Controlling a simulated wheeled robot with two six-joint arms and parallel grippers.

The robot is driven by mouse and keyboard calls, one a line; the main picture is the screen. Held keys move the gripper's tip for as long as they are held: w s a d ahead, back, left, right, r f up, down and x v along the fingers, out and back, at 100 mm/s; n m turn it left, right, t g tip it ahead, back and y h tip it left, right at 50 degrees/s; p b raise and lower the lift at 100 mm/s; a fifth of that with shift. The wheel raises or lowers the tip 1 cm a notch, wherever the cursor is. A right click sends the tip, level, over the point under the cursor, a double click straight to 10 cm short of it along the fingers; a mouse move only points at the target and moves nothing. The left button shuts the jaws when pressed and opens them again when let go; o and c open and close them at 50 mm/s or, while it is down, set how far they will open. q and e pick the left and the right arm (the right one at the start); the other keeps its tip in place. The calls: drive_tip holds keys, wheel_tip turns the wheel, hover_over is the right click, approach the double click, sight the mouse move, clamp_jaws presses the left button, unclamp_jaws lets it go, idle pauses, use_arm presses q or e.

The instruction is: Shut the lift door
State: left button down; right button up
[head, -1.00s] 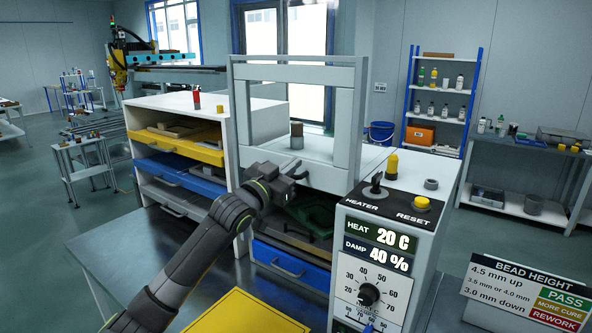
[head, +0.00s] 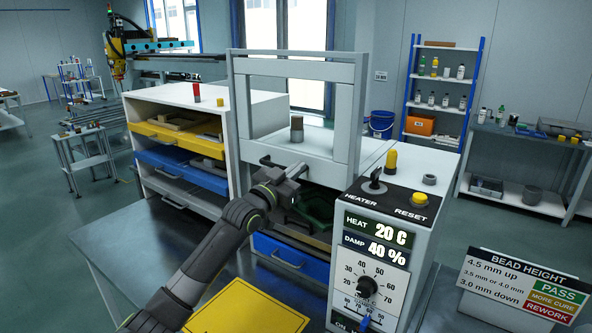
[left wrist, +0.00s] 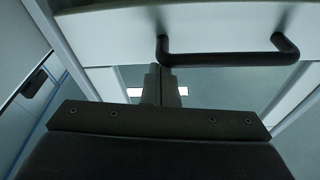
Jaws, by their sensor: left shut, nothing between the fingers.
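The lift door (head: 322,167) is a pale grey panel with a window, in an upright frame. It stands raised, with the dark opening showing below it. Its black bar handle (head: 266,160) is on the lower front, partly hidden behind my gripper. The left wrist view shows the handle (left wrist: 228,59) at the upper right. My left gripper (head: 299,171) is shut and empty, just in front of the door's lower edge. In the left wrist view its closed fingertips (left wrist: 160,72) are near the handle's left end; I cannot tell whether they touch. My right gripper is not in view.
A control box (head: 386,235) with knobs and displays stands right of the opening. A blue drawer (head: 289,258) is below it. A cabinet with yellow (head: 180,137) and blue trays is on the left. A yellow panel (head: 250,312) lies in front.

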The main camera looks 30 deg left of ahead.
use_arm(q)
wheel_tip(320, 180, down, 28)
drive_tip(key=b, duration=2.4)
drive_tip(key=shift+b, duration=0.35)
wheel_tip(320, 180, up, 5)
drive_tip(key=p, duration=0.4)
drive_tip(key=d+p+v, duration=0.1)
drive_tip(key=p+v, duration=0.1)
drive_tip(key=v, duration=0.7)
drive_tip(key=shift+s+f, duration=0.35)
